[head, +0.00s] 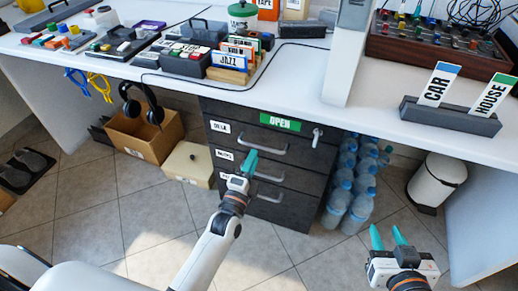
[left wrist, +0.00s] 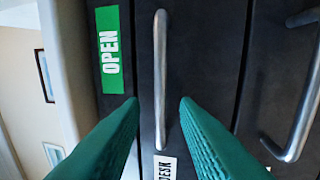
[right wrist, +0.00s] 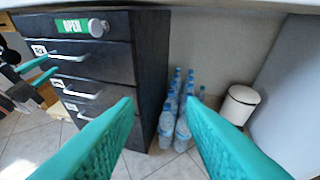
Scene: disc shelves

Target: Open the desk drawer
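The dark drawer unit (head: 318,160) stands under the white desk, its drawers shut. The handle (left wrist: 160,75) and sign (left wrist: 109,50) also show in the left wrist view. My left gripper (head: 248,162) is open in front of the top drawer. In the left wrist view its fingertips (left wrist: 160,106) lie on either side of the handle, with gaps visible. My right gripper (head: 388,232) is open and empty, right of the unit and away from it.
Several water bottles (head: 350,190) stand right of the unit, with a white bin (head: 437,180) further right. A lidded box (head: 190,165) and a cardboard box (head: 143,137) stand left. The desktop (head: 290,85) holds many items. Tiled floor in front is clear.

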